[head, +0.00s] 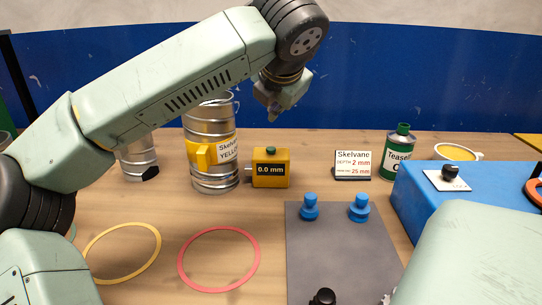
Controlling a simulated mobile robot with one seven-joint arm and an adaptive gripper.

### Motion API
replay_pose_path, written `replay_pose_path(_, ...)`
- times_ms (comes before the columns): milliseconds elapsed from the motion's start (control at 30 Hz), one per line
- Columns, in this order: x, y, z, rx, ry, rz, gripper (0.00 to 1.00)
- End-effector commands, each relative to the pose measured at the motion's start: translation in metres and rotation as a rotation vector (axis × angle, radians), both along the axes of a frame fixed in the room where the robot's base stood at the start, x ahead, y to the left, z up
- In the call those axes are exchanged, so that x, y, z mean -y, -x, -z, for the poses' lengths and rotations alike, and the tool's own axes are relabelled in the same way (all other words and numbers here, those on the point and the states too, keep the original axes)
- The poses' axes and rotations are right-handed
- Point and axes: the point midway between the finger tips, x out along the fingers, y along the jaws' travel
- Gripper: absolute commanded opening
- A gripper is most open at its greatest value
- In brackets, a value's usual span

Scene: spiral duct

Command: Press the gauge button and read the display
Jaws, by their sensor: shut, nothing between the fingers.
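The gauge (271,169) is a small yellow box standing on the wooden table, near the middle of the head view. Its dark display reads 0.0 mm. A dark green button (270,150) sits on its top. My gripper (273,117) is shut and empty. It points down above the gauge, with a gap between its fingertips and the button in the picture. My arm reaches in from the left and partly covers the metal duct behind.
A spiral duct (212,180) with a yellow label stands just left of the gauge. A Skelvano card (352,165), a green can (398,155) and a blue box (410,187) stand to the right. Blue knobs sit on a grey mat (335,250). Yellow and red rings lie in front.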

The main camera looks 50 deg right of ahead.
Motion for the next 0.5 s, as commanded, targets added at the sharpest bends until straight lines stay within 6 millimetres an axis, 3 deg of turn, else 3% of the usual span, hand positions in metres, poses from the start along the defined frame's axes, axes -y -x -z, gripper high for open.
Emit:
replay_pose_path(33, 0.000, 0.000, 0.014, 0.000, -0.001, 0.001, 0.00)
replay_pose_path(200, 0.000, 0.000, 0.038, 0.001, 0.000, -0.002, 0.00)
replay_pose_path(500, 0.000, 0.000, 0.048, 0.000, 0.000, -0.002, 0.00)
